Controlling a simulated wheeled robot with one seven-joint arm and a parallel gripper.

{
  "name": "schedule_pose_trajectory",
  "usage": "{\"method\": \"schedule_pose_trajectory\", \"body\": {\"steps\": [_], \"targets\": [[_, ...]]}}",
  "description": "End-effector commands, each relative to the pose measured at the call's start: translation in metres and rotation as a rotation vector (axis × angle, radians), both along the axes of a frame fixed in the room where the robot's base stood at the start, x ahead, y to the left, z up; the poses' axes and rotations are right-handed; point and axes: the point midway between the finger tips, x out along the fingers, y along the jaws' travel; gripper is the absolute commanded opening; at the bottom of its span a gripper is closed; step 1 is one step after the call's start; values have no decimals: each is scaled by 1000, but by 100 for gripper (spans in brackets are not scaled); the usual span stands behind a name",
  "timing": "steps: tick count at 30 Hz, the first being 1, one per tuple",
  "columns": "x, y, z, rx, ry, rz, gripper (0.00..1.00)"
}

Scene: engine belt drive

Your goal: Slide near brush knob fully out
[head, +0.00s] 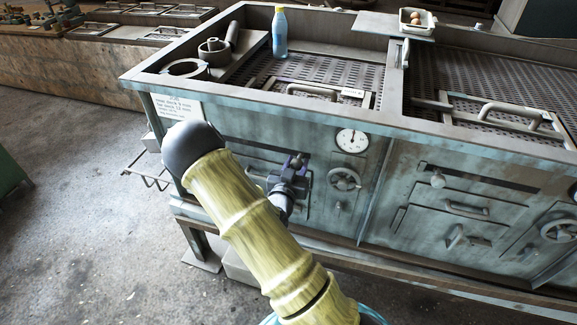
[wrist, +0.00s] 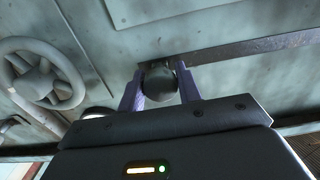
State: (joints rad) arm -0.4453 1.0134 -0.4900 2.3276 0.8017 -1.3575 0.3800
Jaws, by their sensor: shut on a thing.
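A dark round knob (wrist: 160,82) sits on the front panel of the teal machine at one end of a long dark slot (wrist: 250,48) in the wrist view. My gripper (wrist: 160,90) is shut on this knob, with a purple finger on each side of it.
A handwheel (head: 344,179) and a dial gauge (head: 352,140) are just right of my gripper. A handle (head: 466,208) is on the right panel. A blue bottle (head: 280,32) and a tray with eggs (head: 416,21) stand on top.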

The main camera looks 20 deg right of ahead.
Motion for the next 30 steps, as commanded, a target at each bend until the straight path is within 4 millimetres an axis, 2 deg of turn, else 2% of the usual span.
{"method": "schedule_pose_trajectory", "body": {"steps": [11,12,15,25,30], "targets": [[-4,-5,-1,-1,3,-9,0],[-4,-6,-1,-1,3,-9,38],[-4,-6,0,-1,3,-9,56],[-4,-2,0,0,1,-4,56],[-14,8,-2,1,3,-1,56]]}}
